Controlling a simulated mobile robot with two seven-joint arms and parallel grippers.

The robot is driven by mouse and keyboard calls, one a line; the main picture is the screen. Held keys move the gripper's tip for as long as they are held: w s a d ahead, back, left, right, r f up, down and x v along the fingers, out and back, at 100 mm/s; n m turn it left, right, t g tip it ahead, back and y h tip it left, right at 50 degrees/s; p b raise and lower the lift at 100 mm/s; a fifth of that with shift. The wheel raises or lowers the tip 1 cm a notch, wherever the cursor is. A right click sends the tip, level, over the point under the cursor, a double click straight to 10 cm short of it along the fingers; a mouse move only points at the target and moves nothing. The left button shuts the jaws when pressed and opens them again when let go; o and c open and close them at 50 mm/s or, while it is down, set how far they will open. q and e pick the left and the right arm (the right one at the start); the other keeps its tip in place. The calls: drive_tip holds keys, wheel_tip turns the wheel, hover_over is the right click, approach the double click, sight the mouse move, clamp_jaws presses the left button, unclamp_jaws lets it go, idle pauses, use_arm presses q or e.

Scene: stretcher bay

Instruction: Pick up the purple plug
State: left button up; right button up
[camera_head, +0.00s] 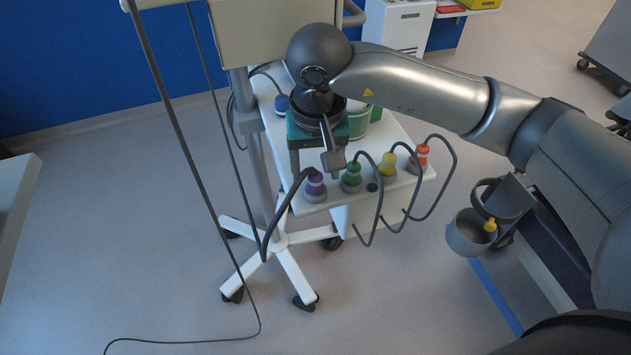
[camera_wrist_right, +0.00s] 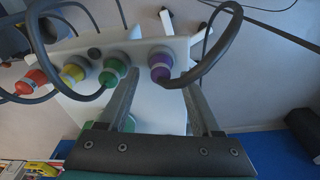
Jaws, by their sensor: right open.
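The purple plug (camera_head: 315,184) stands upright in a grey socket at the left end of the white cart shelf's front edge, with a dark cable curving from its top. My right gripper (camera_head: 315,168) is open and empty over the shelf, behind and close to the purple plug. In the right wrist view the purple plug (camera_wrist_right: 161,67) appears between the two fingertips of the open gripper (camera_wrist_right: 162,84); whether the fingers touch it cannot be told. Green (camera_head: 351,174), yellow (camera_head: 387,164) and red (camera_head: 422,152) plugs stand in a row to its right. My left gripper is not in view.
The white shelf (camera_head: 405,186) is on a wheeled stand with a pole at its left. A blue item (camera_head: 282,103) and a green container (camera_head: 376,113) are behind my gripper. Plug cables loop over the front edge. A grey cup (camera_head: 465,238) hangs at the right.

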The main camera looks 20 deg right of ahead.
wheel_tip(320, 180, down, 2)
drive_tip(key=shift+w+f, duration=0.1)
drive_tip(key=shift+w, duration=0.05)
clamp_jaws()
idle(0.5)
